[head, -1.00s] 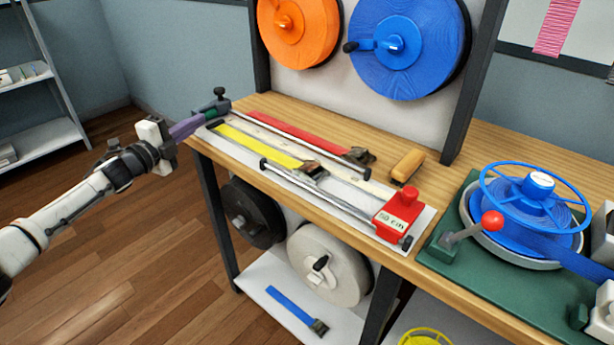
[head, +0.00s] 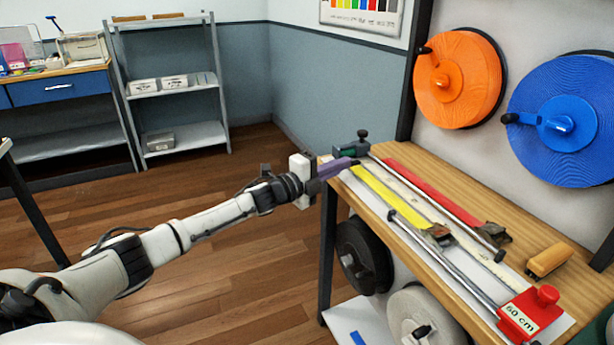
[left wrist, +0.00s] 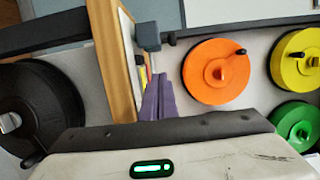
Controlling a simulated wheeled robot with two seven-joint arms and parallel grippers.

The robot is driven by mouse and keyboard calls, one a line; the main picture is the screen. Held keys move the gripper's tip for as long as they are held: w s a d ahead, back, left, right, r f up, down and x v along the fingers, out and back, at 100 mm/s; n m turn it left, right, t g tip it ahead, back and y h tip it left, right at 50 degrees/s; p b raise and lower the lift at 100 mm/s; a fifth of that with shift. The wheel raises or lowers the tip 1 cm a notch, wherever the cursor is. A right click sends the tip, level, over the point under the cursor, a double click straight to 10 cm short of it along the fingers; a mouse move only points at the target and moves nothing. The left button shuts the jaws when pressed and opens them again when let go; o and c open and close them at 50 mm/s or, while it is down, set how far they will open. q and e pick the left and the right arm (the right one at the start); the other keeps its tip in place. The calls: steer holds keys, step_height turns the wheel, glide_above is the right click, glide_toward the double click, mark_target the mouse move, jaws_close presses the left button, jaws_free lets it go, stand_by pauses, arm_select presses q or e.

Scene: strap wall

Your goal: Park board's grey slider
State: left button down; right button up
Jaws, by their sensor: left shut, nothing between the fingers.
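The board (head: 421,223) lies along the bench, with metal rails and a scale strip. A dark grey-green block with a black knob (head: 351,149) sits at its far left end; it looks like the grey slider. A red slider (head: 529,314) marked "60 cm" is at the near right end. My left gripper (head: 350,163), with purple fingers, is shut and empty beside the grey block; I cannot tell if they touch. In the left wrist view the purple fingers (left wrist: 158,98) point toward a grey knob-like part (left wrist: 147,37). My right gripper is out of view.
A yellow strap (head: 394,199) and a red strap (head: 435,190) lie along the board. A wooden-handled brush or block (head: 548,261) lies at the right. Orange (head: 456,82) and blue (head: 560,125) reels hang behind. Open floor lies left of the bench.

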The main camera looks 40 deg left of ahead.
arm_select(q)
steer(key=s+a, duration=0.1)
steer(key=s, duration=0.8)
steer(key=shift+s+a, duration=0.3)
steer(key=shift+s, duration=0.05)
steer(key=shift+f, duration=0.1)
